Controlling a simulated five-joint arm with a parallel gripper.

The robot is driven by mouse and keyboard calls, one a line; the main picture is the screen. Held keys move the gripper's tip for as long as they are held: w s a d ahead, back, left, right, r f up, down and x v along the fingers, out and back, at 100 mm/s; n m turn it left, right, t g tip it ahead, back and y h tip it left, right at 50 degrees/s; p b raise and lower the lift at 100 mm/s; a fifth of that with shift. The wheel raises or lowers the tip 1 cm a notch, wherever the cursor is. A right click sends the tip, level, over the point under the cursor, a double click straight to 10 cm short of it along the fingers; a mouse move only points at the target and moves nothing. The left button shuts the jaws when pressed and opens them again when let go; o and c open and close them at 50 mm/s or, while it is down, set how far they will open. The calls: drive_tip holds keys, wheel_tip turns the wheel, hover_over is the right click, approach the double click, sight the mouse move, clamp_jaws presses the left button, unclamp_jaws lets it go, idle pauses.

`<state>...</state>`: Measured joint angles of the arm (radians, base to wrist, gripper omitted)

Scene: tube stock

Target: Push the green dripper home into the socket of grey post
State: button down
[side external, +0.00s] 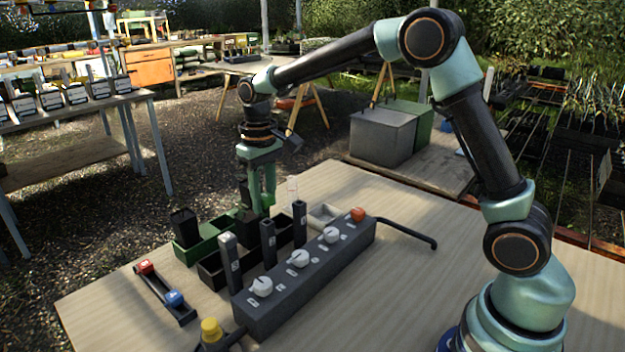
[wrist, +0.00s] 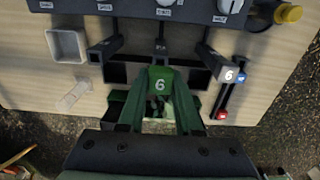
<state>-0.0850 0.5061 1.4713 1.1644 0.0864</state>
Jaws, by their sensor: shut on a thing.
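My gripper (wrist: 161,92) is shut on the green dripper (wrist: 161,78), a green block with a white 6 on its face. In the side view my gripper (side external: 262,208) is low over the back of the trays, and the dripper is hard to tell from the green fingers. The grey post (side external: 229,262) stands at the near left end of the post row, with a paler top. In the wrist view the grey post (wrist: 229,73) also bears a 6, to the right of the dripper and apart from it. Its socket cannot be made out.
Two dark posts (side external: 268,244) (side external: 300,224) stand beside a long grey panel (side external: 300,285) with white knobs. A black divided tray (side external: 212,272) and a green tray (side external: 190,253) lie behind. A clear tube (wrist: 75,94) is near a white dish (wrist: 66,46).

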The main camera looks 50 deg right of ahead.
sight(265, 211)
drive_tip(key=shift+f, duration=1.9)
drive_tip(key=shift+f, duration=0.25)
drive_tip(key=c, duration=0.5)
unclamp_jaws()
wheel_tip(265, 211, up, 12)
drive_tip(key=shift+f, duration=0.25)
drive_tip(key=shift+r, duration=0.3)
drive_tip(key=shift+s, duration=0.1)
